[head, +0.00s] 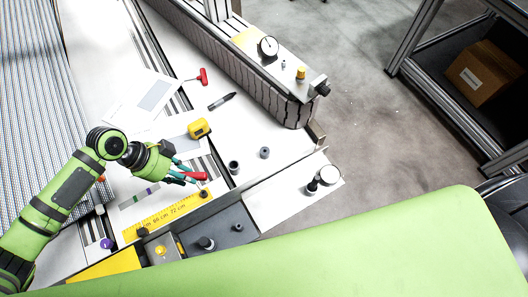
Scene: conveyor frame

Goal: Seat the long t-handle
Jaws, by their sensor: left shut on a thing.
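My left gripper (181,173) reaches in from the left over the table. It is shut on a red-handled piece (197,176), which pokes out to the right of the fingertips. The fingers hide the rest of this piece, so I cannot tell its length or whether it touches anything below. Another red t-handle (203,77) with a thin shaft lies farther back, beside a white sheet. I cannot tell from size which one is the long one. My right gripper is not in view.
A yellow tape measure (199,129) sits just behind the gripper, and a dark marker (221,102) lies farther back. Two dark cylinders (234,167) (265,152) stand to the right. A yellow ruler (165,213) lies in front. The conveyor (245,72) borders the back right.

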